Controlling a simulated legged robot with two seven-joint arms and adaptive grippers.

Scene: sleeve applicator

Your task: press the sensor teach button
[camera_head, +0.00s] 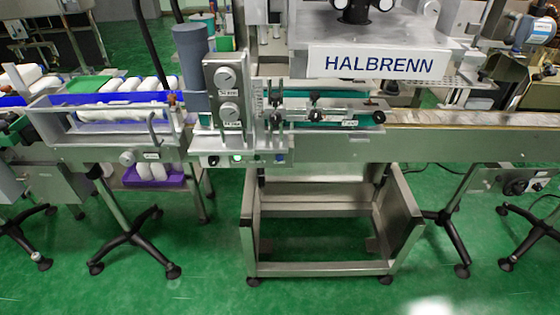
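The sleeve applicator (365,148) stands across the middle of the view, with a HALBRENN sign (378,63) on its upper head. A low control strip (262,158) on its front carries small buttons or lamps, one of them lit green (237,158). Above the strip is a panel with two round dials (229,95) and small labels. The labels are too small to read, so I cannot tell which part is the sensor teach button. Neither of my grippers shows in the view.
A blue-edged tray (108,112) with white rolls sits at the left, and a purple bin (155,177) is below it. A conveyor (470,118) runs to the right. Stands with black feet (130,238) are on the green floor (190,285), which is open in front.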

